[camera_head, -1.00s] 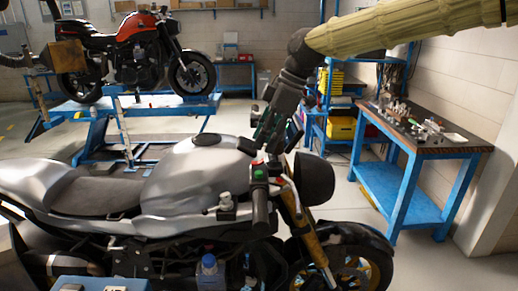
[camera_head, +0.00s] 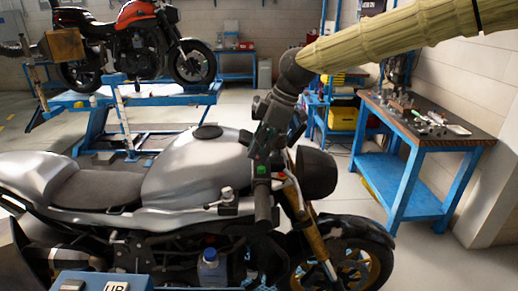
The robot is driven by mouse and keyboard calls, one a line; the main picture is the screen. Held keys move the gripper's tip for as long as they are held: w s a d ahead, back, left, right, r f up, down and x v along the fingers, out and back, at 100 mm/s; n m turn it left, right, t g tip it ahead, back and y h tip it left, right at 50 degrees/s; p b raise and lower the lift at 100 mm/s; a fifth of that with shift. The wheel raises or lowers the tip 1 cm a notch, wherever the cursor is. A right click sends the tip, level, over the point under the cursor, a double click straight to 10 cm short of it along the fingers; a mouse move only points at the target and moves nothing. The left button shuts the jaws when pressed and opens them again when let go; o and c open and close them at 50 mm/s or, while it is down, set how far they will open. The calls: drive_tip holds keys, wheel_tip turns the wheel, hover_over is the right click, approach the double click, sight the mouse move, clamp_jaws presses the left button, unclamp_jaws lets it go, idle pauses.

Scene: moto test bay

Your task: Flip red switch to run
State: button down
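The silver motorcycle (camera_head: 185,172) stands in front of me. The switch housing at the near end of its handlebar shows a small green button (camera_head: 262,170) and a small red part (camera_head: 279,176). The black grip (camera_head: 263,205) extends toward me below them. My gripper (camera_head: 266,153) points down just above and behind the housing, overlapping it in the picture. I cannot tell whether it touches the housing. Its fingers are dark and merge with the handlebar parts, so their opening is unclear. The red switch's position is too small to read.
A blue workbench (camera_head: 425,140) with small parts stands at the right. An orange motorcycle (camera_head: 140,40) sits on a blue lift behind. The headlight (camera_head: 315,172) is close to the right of my gripper. A blue control box (camera_head: 100,282) marked UP is at the bottom left.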

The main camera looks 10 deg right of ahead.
drive_tip(key=shift+a+r+h+p, duration=0.15)
drive_tip(key=shift+h+p, duration=0.15)
drive_tip(key=shift+p, duration=0.2)
drive_tip(key=shift+a+h+p, duration=0.1)
drive_tip(key=shift+h+p, duration=0.3)
drive_tip(key=shift+g, duration=0.3)
drive_tip(key=shift+a+f+h+p, duration=0.1)
drive_tip(key=shift+f+h+p, duration=0.1)
drive_tip(key=shift+h+p, duration=0.15)
drive_tip(key=c, duration=1.4)
unclamp_jaws()
